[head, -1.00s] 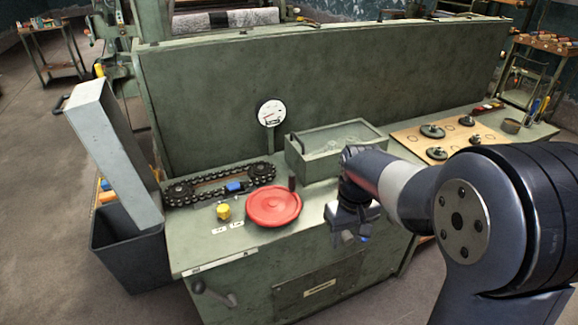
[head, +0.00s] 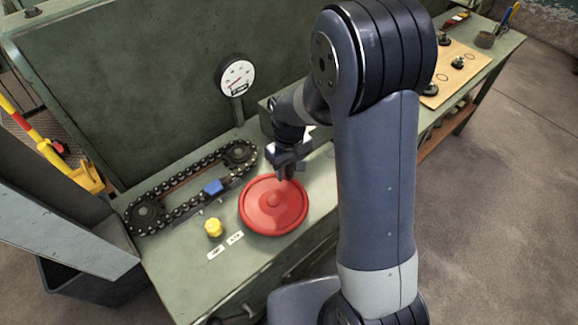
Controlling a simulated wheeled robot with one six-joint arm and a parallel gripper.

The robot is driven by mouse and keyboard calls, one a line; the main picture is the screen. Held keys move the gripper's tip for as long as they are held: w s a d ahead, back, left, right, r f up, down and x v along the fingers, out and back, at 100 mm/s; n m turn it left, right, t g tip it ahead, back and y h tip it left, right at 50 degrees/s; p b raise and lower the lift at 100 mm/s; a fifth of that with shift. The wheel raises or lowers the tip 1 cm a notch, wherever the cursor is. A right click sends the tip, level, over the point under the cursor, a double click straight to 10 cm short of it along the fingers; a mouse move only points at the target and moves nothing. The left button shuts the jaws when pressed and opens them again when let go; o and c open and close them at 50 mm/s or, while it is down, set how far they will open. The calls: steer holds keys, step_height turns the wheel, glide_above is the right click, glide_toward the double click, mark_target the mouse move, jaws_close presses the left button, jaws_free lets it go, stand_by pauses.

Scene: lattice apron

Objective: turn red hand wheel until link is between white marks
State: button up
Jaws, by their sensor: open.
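The red hand wheel (head: 262,218) lies flat on the green bench top, in the middle of the head view. A chain loop (head: 180,183) runs round two sprockets at the wheel's upper left. Its blue link (head: 213,187) is on the near run, right of the middle. I cannot make out the white marks beside the chain clearly. My gripper (head: 286,175) is open and points down at the wheel's far rim. The wheel's upright handle is hidden at the gripper, and I cannot tell whether the fingers are around it.
A yellow knob (head: 213,228) and two white labels (head: 235,238) are left of the wheel. A dial gauge (head: 236,76) stands behind on a post. A grey slanted panel (head: 60,225) is at the left. A board with dark parts (head: 456,78) lies at the far right.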

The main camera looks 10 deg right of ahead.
steer(key=shift+s, duration=0.1)
steer(key=shift+c, duration=0.4)
jaws_close()
